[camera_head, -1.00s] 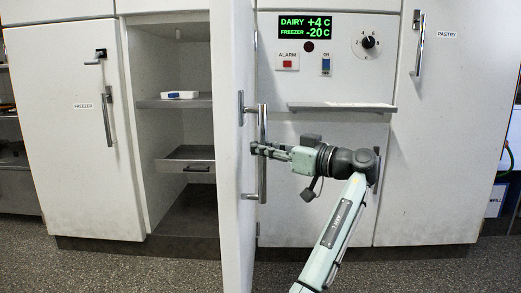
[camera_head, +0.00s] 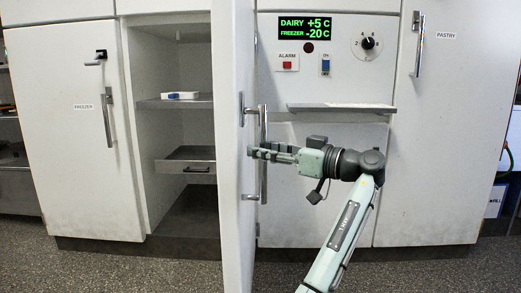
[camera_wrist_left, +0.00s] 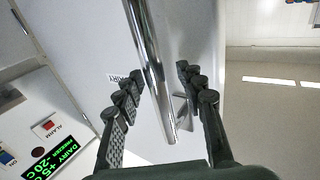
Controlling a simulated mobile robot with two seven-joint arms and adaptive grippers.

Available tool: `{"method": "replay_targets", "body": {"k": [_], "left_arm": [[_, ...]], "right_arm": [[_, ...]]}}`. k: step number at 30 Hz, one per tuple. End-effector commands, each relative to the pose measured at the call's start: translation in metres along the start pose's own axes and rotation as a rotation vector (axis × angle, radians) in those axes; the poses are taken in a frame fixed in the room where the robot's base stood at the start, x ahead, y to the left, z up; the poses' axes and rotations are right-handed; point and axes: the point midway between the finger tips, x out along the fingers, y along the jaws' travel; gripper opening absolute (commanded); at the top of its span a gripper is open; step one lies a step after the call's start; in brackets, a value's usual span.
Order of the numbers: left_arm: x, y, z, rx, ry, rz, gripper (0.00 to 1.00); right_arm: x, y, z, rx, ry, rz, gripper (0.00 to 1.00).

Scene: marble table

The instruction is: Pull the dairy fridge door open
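The white dairy fridge door (camera_head: 234,80) stands wide open, seen nearly edge-on in the head view, with the cabinet inside (camera_head: 172,75) showing to its left. Its vertical chrome handle (camera_head: 263,180) is on the door's right-hand face. My left gripper (camera_head: 256,152) is at mid-height of this handle. In the left wrist view the handle (camera_wrist_left: 151,50) runs between the spread fingers of the gripper (camera_wrist_left: 160,72), with a gap visible on both sides. Part of a label (camera_wrist_left: 115,78) on the door shows behind the fingers. My right gripper is not in view.
Inside are a shelf with a small white and blue box (camera_head: 182,95) and a lower tray (camera_head: 186,165). The closed freezer door (camera_head: 75,150) is at left, the closed pastry door (camera_head: 440,140) at right. A narrow ledge (camera_head: 340,107) juts out below the control panel (camera_head: 340,40).

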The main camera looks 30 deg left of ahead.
Motion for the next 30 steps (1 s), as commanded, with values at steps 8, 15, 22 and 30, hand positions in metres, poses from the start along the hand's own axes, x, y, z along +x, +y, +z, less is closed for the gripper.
{"method": "replay_targets", "body": {"k": [8,15,22,30], "left_arm": [[-0.060,0.000,-0.001,-0.001,-0.001,0.003,0.39],[-0.098,-0.001,0.000,0.000,-0.001,0.000,0.39],[-0.108,-0.001,0.000,-0.001,-0.001,-0.001,0.39],[-0.108,-0.001,0.000,-0.001,-0.001,-0.001,0.39]], "right_arm": [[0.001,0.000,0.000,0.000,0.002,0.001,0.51],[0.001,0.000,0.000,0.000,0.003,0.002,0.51],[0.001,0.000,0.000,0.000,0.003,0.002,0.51],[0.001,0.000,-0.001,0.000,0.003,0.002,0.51]]}}
